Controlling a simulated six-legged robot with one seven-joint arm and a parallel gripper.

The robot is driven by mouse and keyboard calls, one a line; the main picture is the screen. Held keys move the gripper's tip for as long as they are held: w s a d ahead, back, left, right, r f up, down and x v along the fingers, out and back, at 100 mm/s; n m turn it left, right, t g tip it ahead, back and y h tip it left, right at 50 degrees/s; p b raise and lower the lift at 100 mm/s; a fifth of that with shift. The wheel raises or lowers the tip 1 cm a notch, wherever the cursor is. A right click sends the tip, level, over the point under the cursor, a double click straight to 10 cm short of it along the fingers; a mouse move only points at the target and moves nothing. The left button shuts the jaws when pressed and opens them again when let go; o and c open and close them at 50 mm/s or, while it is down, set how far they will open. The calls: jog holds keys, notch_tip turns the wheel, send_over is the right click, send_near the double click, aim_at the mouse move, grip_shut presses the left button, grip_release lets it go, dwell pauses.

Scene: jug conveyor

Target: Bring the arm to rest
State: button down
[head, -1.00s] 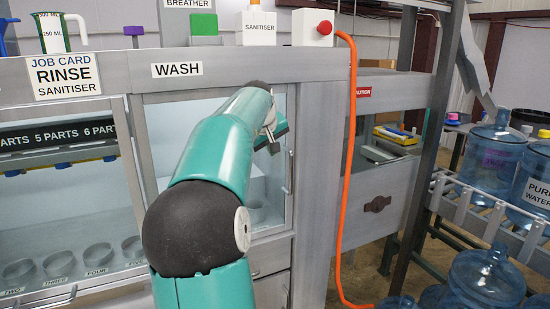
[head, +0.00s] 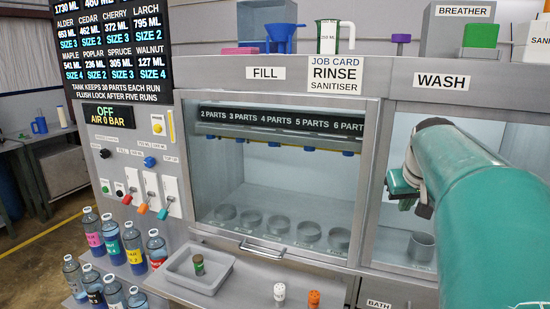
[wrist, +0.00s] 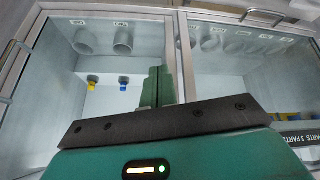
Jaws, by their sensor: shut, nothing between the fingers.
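My gripper (head: 402,188) is in front of the WASH compartment (head: 415,225) in the head view, at the end of my teal arm. In the wrist view my gripper (wrist: 157,88) shows its two green fingers pressed together, with nothing seen between them. The fingers point at the cabinet front. Part of the WASH compartment is hidden behind my arm.
The FILL compartment (head: 285,165), with several cups inside, is to the left of my gripper. A grey tray (head: 205,285) holding a small dark jar (head: 198,264) sits on the ledge below. Several coloured bottles (head: 110,238) stand at lower left.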

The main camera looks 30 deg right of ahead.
jog(key=w+a+f+n+t+y, duration=0.1)
jog(key=a+f+n+y, duration=0.15)
jog(key=a, duration=0.95)
jog(key=a+f+n+y, duration=0.1)
jog(key=a+f, duration=0.2)
jog(key=a, duration=0.9)
jog(key=s+a+f+n, duration=0.1)
jog(key=s+a+f, duration=0.2)
jog(key=a, duration=0.4)
jog(key=s+a+f+n, duration=0.1)
jog(key=s+a+f, duration=0.3)
jog(key=a, duration=0.3)
jog(key=shift+a+f+y, duration=0.2)
jog(key=shift+f+y, duration=0.15)
jog(key=shift+n, duration=0.25)
